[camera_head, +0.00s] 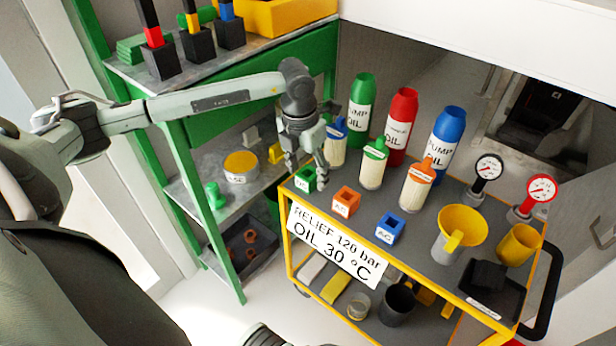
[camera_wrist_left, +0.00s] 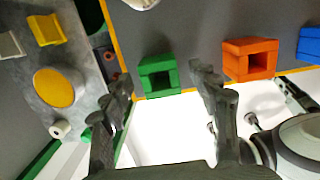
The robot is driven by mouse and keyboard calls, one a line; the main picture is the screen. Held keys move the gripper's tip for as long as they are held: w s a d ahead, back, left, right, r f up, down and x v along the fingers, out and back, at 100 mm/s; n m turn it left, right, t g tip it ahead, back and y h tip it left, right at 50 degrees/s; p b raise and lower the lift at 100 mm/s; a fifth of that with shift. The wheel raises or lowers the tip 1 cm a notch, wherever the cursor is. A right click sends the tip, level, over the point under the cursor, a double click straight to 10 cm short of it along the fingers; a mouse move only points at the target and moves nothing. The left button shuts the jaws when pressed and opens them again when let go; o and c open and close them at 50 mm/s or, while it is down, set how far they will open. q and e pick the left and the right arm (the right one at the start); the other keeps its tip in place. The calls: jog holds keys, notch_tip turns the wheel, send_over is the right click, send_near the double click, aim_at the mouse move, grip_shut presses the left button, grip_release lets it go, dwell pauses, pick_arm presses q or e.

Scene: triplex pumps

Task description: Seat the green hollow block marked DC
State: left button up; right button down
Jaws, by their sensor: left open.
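The green hollow block (camera_head: 306,179) marked DC stands at the left corner of the yellow-edged cart top. In the left wrist view the green block (camera_wrist_left: 158,76) lies ahead of the fingertips, between their lines, with its opening showing. My left gripper (camera_head: 306,180) is open and empty, pointing down over the block; its fingers (camera_wrist_left: 160,85) show apart in the wrist view. Whether a finger touches the block I cannot tell. An orange hollow block (camera_head: 346,201) and a blue hollow block (camera_head: 390,228) stand to the right in a row.
Bottles and labelled containers with green (camera_head: 375,163) and orange (camera_head: 417,185) tops stand behind the blocks. A yellow funnel (camera_head: 462,226) and gauges are at the right. A green-framed shelf (camera_head: 200,195) with a yellow-topped can (camera_head: 241,166) stands close at the left.

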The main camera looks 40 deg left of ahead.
pick_arm(q)
jog(key=shift+f, duration=0.55)
jog(key=shift+w, duration=0.1)
grip_shut()
jog(key=shift+r, duration=0.1)
